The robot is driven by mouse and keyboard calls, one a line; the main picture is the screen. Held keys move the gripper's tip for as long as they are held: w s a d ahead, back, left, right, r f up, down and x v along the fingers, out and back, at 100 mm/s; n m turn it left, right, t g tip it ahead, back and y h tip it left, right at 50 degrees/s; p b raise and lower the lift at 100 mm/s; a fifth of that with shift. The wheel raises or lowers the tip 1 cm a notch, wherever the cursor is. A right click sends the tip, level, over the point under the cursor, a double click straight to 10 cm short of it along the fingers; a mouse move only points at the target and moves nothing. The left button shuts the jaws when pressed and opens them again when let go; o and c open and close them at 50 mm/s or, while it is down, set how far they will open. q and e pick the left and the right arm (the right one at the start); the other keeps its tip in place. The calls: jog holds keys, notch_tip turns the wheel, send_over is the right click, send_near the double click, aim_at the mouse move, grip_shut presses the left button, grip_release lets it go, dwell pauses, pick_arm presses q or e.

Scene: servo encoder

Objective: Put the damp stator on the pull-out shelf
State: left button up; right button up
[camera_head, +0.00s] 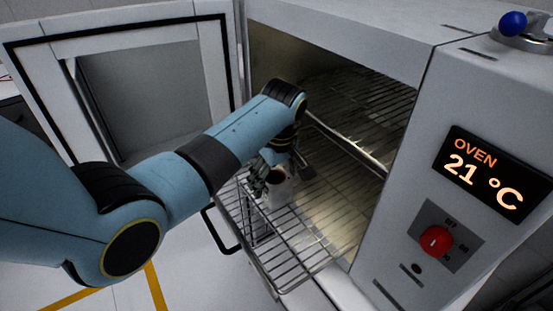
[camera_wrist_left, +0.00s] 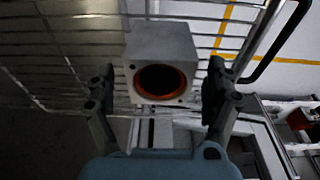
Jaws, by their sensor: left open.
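The stator (camera_wrist_left: 162,50) is a pale grey block with a round dark bore ringed in orange. In the left wrist view it sits against the wires of the pull-out shelf (camera_wrist_left: 75,62) and appears to rest on them. In the head view the shelf (camera_head: 290,255) is a wire rack sticking out of the oven, and the stator (camera_head: 281,190) is a pale patch mostly hidden by my left gripper (camera_head: 279,178). My left gripper's fingers stand apart on either side of the stator, with visible gaps in the left wrist view (camera_wrist_left: 160,80). My right gripper is out of view.
The oven door (camera_head: 215,85) stands open at the left. The oven panel (camera_head: 440,215) at the right reads 21 °C, with a red knob (camera_head: 436,241). Another wire rack (camera_head: 375,105) is higher inside. The front of the shelf is bare.

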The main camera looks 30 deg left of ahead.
pick_arm(q)
notch_tip(320, 180, up, 8)
jog(key=d, duration=0.1)
jog(key=shift+s, duration=0.25)
jog(key=shift+f, duration=0.1)
